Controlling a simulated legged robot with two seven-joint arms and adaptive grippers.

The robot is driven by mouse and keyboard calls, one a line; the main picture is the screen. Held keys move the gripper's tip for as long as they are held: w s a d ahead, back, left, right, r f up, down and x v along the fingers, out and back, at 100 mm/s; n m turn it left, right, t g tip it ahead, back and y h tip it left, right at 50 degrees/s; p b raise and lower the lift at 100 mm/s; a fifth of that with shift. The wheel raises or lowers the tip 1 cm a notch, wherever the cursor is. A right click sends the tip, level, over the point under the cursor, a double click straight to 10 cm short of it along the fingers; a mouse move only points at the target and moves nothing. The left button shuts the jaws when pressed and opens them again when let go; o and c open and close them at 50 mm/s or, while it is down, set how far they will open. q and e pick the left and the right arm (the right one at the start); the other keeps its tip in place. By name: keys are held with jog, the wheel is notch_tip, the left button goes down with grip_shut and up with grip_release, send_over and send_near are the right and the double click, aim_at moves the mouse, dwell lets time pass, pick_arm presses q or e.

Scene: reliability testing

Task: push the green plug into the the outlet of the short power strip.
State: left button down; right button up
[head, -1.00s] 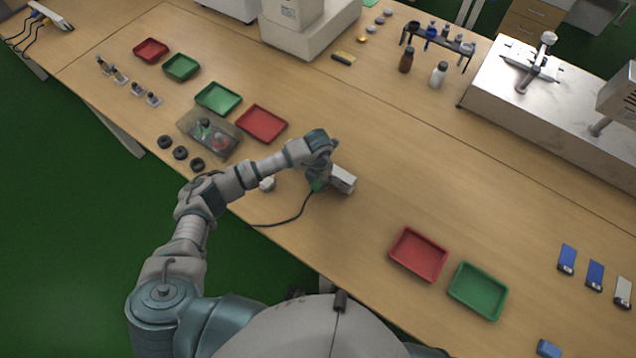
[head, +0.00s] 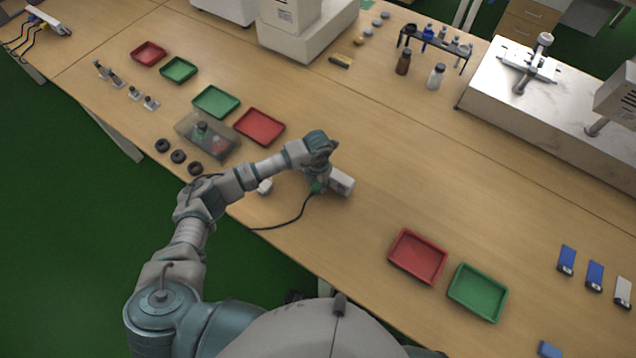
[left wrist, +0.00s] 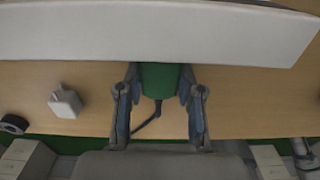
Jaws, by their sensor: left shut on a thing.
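My left gripper (head: 319,184) is over the near side of the table, shut on the green plug (head: 316,189). In the left wrist view the fingers (left wrist: 160,78) stand on both sides of the green plug (left wrist: 160,82). A dark cable runs from the plug toward the table's near edge. The short white power strip (head: 342,182) lies right beside the gripper. It spans the top of the left wrist view (left wrist: 150,35), and the plug's front end meets its edge there. Whether the prongs are in the outlet is hidden. My right gripper is out of view.
A small white block (head: 265,187) sits left of the plug, also in the left wrist view (left wrist: 65,102). Black round parts (head: 178,156) and a clear box (head: 208,136) lie farther left. A red tray (head: 260,127) is behind.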

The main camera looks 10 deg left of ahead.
pick_arm(q)
jog(key=shift+d, duration=0.3)
jog(key=shift+w+d+b, duration=0.25)
jog(key=shift+w+b, duration=0.25)
jog(key=shift+w, duration=0.4)
dwell(1.8)
jog(key=c, duration=0.7)
grip_release()
jog(key=shift+o, duration=0.2)
jog(key=shift+r, duration=0.1)
notch_tip(320, 180, up, 12)
